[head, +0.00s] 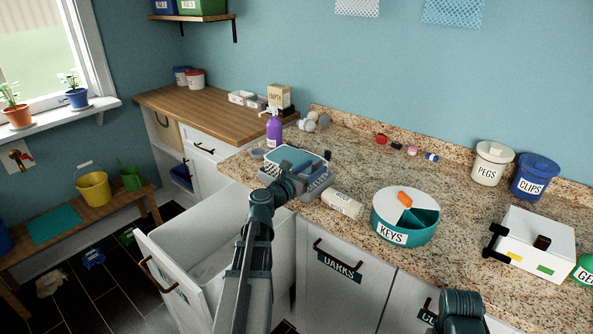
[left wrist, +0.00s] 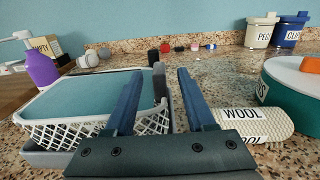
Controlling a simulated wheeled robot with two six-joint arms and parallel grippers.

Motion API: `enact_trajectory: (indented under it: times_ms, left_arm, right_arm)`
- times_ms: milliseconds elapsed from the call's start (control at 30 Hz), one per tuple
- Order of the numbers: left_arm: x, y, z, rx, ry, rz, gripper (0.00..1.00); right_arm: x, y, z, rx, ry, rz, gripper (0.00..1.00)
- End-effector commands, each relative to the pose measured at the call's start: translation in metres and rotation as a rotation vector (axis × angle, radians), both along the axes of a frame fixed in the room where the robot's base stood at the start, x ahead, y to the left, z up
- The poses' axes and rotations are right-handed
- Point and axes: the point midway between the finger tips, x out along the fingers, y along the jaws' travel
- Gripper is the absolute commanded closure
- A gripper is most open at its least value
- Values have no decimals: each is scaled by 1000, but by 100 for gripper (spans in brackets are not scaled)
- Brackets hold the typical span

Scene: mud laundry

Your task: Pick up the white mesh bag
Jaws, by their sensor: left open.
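A cream-white mesh roll with a WOOL label (head: 342,203) lies on the granite counter, between the basket and the teal KEYS tin. It also shows in the left wrist view (left wrist: 255,122), right of my fingers. I cannot tell if it is the bag named in the task; a white mesh piece (head: 357,6) also hangs on the wall, cut off by the top edge. My left gripper (head: 312,172) is open over the basket area, left of the WOOL roll and apart from it. Its two blue fingers (left wrist: 159,78) have no object gripped between them.
A white lattice basket with teal cloth (left wrist: 75,130) sits close by my left fingers. The KEYS tin (head: 405,217) stands right of the roll. A purple bottle (head: 274,127) stands behind. A white drawer (head: 170,285) is pulled open below.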

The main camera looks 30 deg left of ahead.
Motion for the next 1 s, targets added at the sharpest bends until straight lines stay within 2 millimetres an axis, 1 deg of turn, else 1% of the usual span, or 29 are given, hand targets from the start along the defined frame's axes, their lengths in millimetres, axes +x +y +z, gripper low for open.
enact_trajectory:
  times_ms: [33,200,267,433,467,500,567,700,767,1000]
  left_arm:
    - [11,0,-1,0,0,-3,45]
    - [34,-1,-1,0,0,-2,45]
    - [36,-2,-1,0,0,-2,45]
    - [35,-3,-1,0,0,-1,45]
    - [35,-3,-1,0,0,-1,47]
    - [35,-2,-1,0,0,-1,54]
    - [35,-2,-1,0,0,-1,65]
    - [35,-2,-1,0,0,-1,90]
    - [35,-2,-1,0,0,-1,100]
    - [35,-2,-1,0,0,-1,100]
  right_arm:
    - [0,0,-1,0,0,0,45]
    - [0,0,-1,0,0,0,45]
    - [0,0,-1,0,0,0,45]
    - [0,0,-1,0,0,0,45]
    - [0,0,-1,0,0,0,45]
    - [0,0,-1,0,0,0,45]
    - [0,0,-1,0,0,0,45]
    - [0,0,-1,0,0,0,45]
    - [0,0,-1,0,0,0,45]
    - [0,0,-1,0,0,0,45]
